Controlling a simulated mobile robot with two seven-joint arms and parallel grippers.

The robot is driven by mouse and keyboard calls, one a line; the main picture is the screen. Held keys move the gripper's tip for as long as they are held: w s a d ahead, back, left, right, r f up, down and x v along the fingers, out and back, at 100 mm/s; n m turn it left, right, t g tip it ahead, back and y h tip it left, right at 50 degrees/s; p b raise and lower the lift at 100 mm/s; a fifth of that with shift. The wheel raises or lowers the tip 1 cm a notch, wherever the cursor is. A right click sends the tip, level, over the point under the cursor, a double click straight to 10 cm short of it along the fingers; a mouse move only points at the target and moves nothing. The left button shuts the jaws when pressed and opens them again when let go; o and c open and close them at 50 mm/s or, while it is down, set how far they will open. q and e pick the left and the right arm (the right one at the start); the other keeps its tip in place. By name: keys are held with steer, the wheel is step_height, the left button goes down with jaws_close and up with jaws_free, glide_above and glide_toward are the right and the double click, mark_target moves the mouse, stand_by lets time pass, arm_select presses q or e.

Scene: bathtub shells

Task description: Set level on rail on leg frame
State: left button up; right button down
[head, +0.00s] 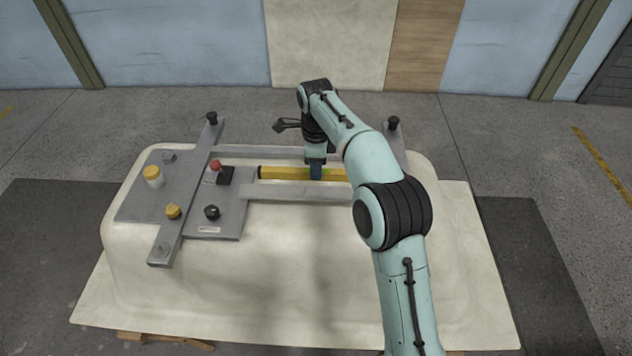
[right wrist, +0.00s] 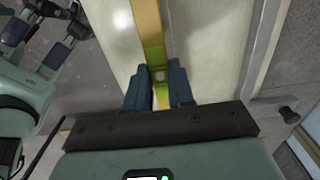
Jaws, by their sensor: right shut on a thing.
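The level (head: 285,172) is a long yellow bar with a dark end cap and a green vial window, which shows in the right wrist view (right wrist: 153,57). My right gripper (head: 316,172) is shut across it near the vial; the fingers flank it in the right wrist view (right wrist: 158,92). The grey leg frame (head: 190,190) lies on the upturned cream tub shell. Its front rail (head: 295,192) runs just in front of the level. I cannot tell whether the level touches a rail. My right arm hides the level's right end. My left gripper does not show in the head view.
A grey plate on the left carries yellow knobs (head: 153,175), a red button (head: 215,165) and a black knob (head: 212,212). Black clamp knobs stand at the back left (head: 211,118) and back right (head: 393,122). The tub's front (head: 270,275) is clear.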

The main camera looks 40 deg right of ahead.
steer(key=shift+f+b, duration=0.5)
steer(key=shift+f, duration=1.7)
steer(key=shift+f, duration=0.4)
steer(key=c, duration=1)
jaws_free()
steer(key=shift+f, duration=0.1)
step_height(320, 180, up, 13)
steer(key=p, duration=0.3)
steer(key=shift+p, duration=0.3)
